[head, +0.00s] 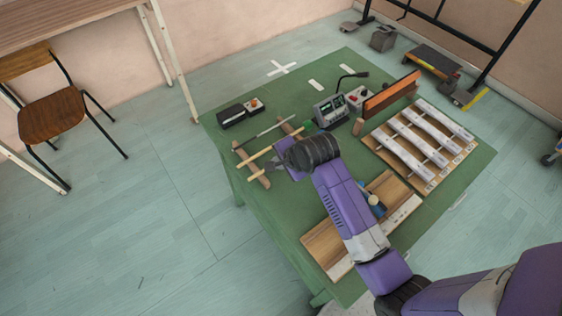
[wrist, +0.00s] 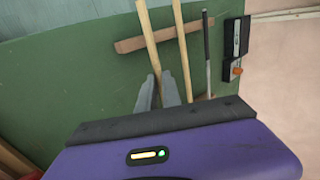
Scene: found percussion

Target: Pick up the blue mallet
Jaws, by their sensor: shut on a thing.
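My gripper (head: 271,165) is low over the green table, by the wooden rest bars. In the wrist view its grey fingers (wrist: 160,92) are closed around a pale wooden handle (wrist: 149,45). This handle also shows in the head view (head: 255,175), across the near rest bar. Its head is hidden behind my wrist, so I cannot see its colour. A second pale wooden handle (wrist: 181,42) lies just right of the fingers, apart from them. A thin dark rod (wrist: 206,45) lies farther right. A green head (head: 310,127) shows beyond my wrist in the head view.
The rest bar (wrist: 160,36) crosses under the handles. A black box (head: 240,113) stands at the table's far left corner. A grey device (head: 331,111) and a chime board (head: 421,140) stand beyond my wrist. A blue can (head: 375,206) stands by my forearm.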

